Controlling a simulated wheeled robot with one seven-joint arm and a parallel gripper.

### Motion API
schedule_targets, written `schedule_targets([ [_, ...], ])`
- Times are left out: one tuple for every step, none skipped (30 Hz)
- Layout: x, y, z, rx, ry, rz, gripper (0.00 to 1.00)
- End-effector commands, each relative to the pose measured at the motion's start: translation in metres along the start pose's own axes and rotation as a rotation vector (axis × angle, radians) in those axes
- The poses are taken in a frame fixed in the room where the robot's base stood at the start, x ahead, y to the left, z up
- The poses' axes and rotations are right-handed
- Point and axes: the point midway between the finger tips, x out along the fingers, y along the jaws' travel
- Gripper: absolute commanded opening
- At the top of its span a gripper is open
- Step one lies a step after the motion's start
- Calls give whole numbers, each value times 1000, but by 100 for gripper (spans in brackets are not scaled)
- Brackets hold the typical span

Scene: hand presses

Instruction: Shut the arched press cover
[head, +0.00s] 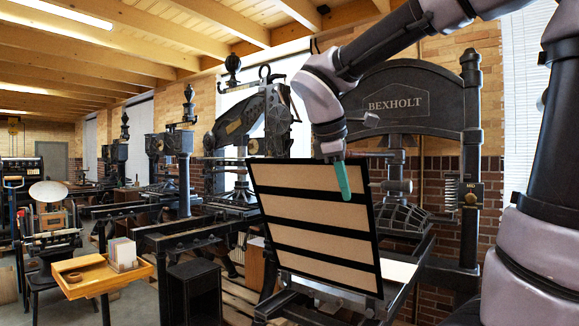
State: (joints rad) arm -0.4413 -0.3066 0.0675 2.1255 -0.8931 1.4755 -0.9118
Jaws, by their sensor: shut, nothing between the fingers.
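The press cover (312,212), a tan panel with a black frame and black crossbars, stands raised and tilted at the near end of the arched press (398,104) marked BEXHOLT. Its lower edge meets the press bed (400,270), where a pale surface shows to the right of the panel. My gripper (344,181) is at the cover's upper right part, with its teal fingers shut and pointing down in front of the panel. I cannot tell whether the fingers touch it. The panel hides much of the bed behind it.
Another black press (250,130) stands to the left, with more presses farther back. A wooden tray (80,285) with cards and a round item is at the lower left. A black cabinet (194,292) stands between it and the cover. A brick wall is behind the arched press.

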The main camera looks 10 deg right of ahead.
Motion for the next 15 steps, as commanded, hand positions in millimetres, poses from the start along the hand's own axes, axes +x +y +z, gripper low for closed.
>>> schedule_targets([
  [-9,11,-25,-203,-70,57,0],
  [-16,18,-37,-317,-116,94,0],
  [-26,26,-55,-460,-177,143,0],
  [-35,32,-69,-559,-222,179,0],
  [-43,36,-84,-651,-267,213,0],
  [-54,39,-102,-760,-324,256,0],
  [-62,40,-116,-832,-364,286,0],
  [-71,40,-129,-896,-402,313,0],
  [-81,40,-145,-968,-447,346,0],
  [-88,39,-155,-1013,-476,368,0],
  [-94,38,-164,-1050,-503,386,0],
  [-100,36,-173,-1090,-532,406,0],
  [-104,35,-179,-1114,-549,419,0],
  [-108,34,-184,-1131,-564,427,0],
  [-111,34,-188,-1149,-579,438,0],
])
